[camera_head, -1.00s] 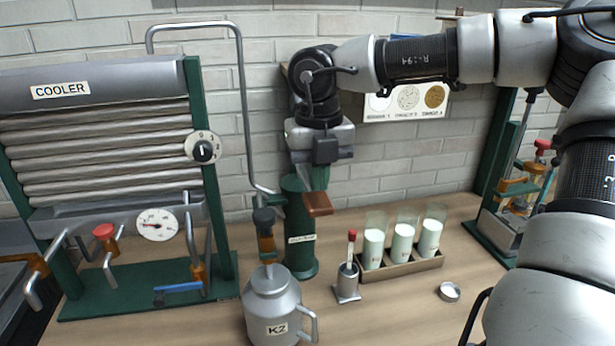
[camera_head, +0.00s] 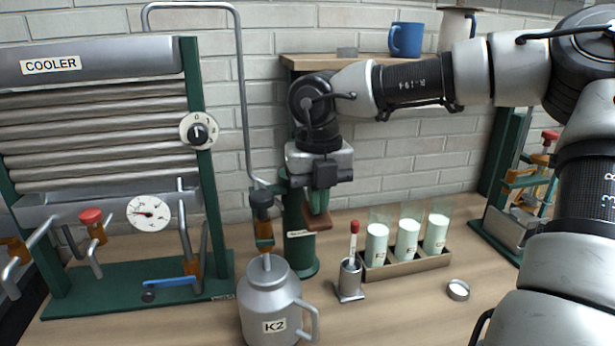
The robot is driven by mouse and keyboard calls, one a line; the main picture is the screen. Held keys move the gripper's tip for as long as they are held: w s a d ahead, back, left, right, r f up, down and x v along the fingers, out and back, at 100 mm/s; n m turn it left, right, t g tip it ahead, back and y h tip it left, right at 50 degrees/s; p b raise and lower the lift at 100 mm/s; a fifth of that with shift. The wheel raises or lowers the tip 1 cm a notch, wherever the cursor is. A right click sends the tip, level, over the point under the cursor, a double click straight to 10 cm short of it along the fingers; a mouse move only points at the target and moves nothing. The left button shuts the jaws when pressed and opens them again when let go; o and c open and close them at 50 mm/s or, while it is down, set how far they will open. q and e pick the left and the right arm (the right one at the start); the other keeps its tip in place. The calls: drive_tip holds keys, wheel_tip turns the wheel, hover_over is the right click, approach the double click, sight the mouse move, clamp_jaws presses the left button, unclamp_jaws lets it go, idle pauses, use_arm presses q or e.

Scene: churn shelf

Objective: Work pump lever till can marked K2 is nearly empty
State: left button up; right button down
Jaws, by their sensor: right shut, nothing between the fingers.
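The grey can marked K2 (camera_head: 270,305) stands upright at the front, handle on its right. A pipe with an orange fitting (camera_head: 264,232) comes down to its top; the liquid level inside is hidden. Behind it stands the green pump (camera_head: 300,255), partly hidden by my arm. Its brown lever handle (camera_head: 317,221) sticks out toward me. My right gripper (camera_head: 318,208) points down at the lever handle, shut with nothing between its fingers. Its tips seem to be on or just above the handle; I cannot tell if they touch. My left gripper is not in view.
The cooler (camera_head: 95,120) with its dial and gauge (camera_head: 148,213) stands at left. A small holder with a red-capped stick (camera_head: 350,280), a rack (camera_head: 405,264) of white-filled glasses and a small round dish (camera_head: 458,290) are at right. A blue mug (camera_head: 406,38) is on the shelf.

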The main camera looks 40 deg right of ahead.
wheel_tip(320, 180, down, 3)
drive_tip(key=shift+f+b, duration=0.2)
drive_tip(key=shift+b, duration=0.9)
wheel_tip(320, 180, up, 11)
drive_tip(key=p, duration=0.7)
drive_tip(key=shift+p, duration=0.35)
